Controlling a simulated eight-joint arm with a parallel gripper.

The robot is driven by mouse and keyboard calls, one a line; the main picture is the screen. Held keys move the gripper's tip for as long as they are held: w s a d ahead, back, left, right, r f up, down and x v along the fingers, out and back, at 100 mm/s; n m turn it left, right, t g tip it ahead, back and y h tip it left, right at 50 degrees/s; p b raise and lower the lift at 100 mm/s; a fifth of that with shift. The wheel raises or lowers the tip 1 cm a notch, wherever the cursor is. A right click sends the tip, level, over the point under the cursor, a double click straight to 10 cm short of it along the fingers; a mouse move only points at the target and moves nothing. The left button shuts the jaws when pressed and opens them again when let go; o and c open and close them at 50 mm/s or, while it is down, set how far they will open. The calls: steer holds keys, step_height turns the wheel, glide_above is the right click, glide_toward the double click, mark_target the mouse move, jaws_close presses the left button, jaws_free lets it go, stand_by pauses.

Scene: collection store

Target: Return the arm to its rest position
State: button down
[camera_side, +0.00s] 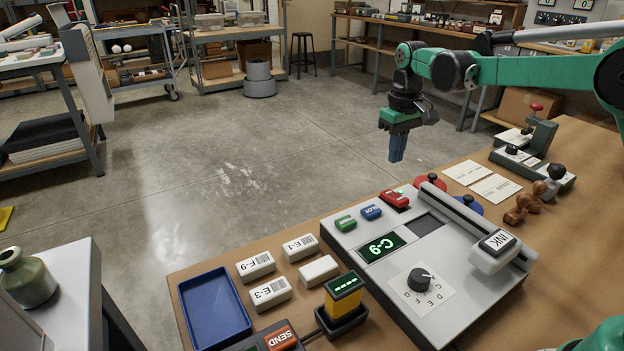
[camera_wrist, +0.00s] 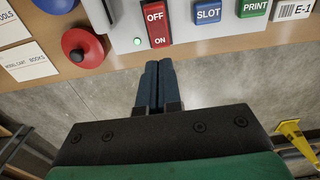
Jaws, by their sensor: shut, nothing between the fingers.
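My gripper (camera_side: 397,147) is at the end of my green arm, held up past the far edge of the wooden table (camera_side: 575,200). In the side view its blue fingers point down and are together, with nothing between them. In the wrist view the fingers (camera_wrist: 155,85) lie side by side over the grey floor, near the table edge. The grey machine (camera_side: 440,262) stands on the table below and in front of the gripper. It has a red OFF/ON switch (camera_wrist: 156,20), with a green light beside it, and its display reads C-9.
A blue tray (camera_side: 213,310), white labelled blocks (camera_side: 255,266) and a yellow device (camera_side: 343,297) stand at the table's left. Air around the gripper is clear.

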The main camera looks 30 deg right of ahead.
steer(key=s+a+t, duration=0.3)
steer(key=s+a, duration=0.1)
steer(key=s, duration=0.3)
steer(key=s+a+r+t, duration=0.1)
steer(key=s+a+t, duration=0.3)
steer(key=s, duration=0.3)
steer(key=shift+s+r, duration=0.2)
steer(key=shift+s, duration=0.15)
